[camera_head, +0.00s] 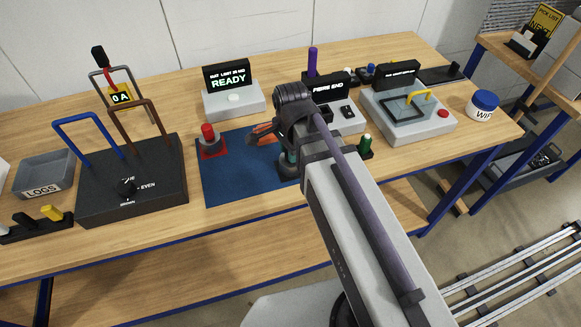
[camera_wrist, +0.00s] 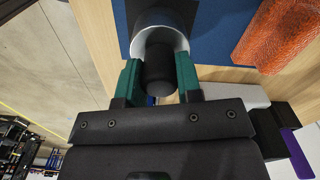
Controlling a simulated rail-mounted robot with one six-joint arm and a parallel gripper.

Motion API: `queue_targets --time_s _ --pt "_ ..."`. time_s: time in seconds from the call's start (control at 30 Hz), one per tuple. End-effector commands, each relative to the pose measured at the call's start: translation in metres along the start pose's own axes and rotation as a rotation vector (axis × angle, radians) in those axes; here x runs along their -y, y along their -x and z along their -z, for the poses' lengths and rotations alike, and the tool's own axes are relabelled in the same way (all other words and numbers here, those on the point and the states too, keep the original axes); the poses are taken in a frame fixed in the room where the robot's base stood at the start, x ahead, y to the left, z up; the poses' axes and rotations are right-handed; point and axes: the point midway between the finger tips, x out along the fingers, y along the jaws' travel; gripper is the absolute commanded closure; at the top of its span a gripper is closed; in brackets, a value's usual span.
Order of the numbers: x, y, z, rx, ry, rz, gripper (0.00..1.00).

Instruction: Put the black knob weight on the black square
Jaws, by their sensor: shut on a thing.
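My gripper (camera_wrist: 160,85) has two teal fingers, shut on the black knob of the black knob weight (camera_wrist: 158,68). The weight has a pale grey round body that shows around the knob in the wrist view. A black square (camera_wrist: 130,18) on the blue mat shows around and behind the weight, partly covered by it. I cannot tell whether the weight touches the square or hangs just above it. In the head view my gripper (camera_head: 288,162) is low over the right side of the mat, and my arm hides much of that spot.
A red-knobbed weight (camera_head: 208,139) stands on the left of the blue mat (camera_head: 235,182). An orange object (camera_head: 262,132) lies at the mat's back edge. A READY display (camera_head: 230,85) stands behind. A green-knobbed piece (camera_head: 365,144) is right of my arm. A black switch box (camera_head: 131,183) stands left.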

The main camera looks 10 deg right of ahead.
Motion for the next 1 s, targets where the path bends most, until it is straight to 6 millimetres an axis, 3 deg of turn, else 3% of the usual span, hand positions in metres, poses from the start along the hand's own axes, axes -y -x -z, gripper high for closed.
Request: queue_targets --time_s 0.03,0.07,0.33,0.67,0.77,1.0 --pt "0.0 -0.002 0.0 0.0 0.0 0.0 1.0" --pt "0.0 -0.001 0.0 0.0 0.0 0.0 0.65" --pt "0.0 0.0 0.0 0.0 0.0 0.0 0.39" --pt "0.0 0.007 0.0 0.0 0.0 0.0 0.38" --pt "0.0 0.022 0.0 0.0 0.0 0.0 0.38" --pt "0.0 0.083 0.0 0.0 0.0 0.0 0.38"
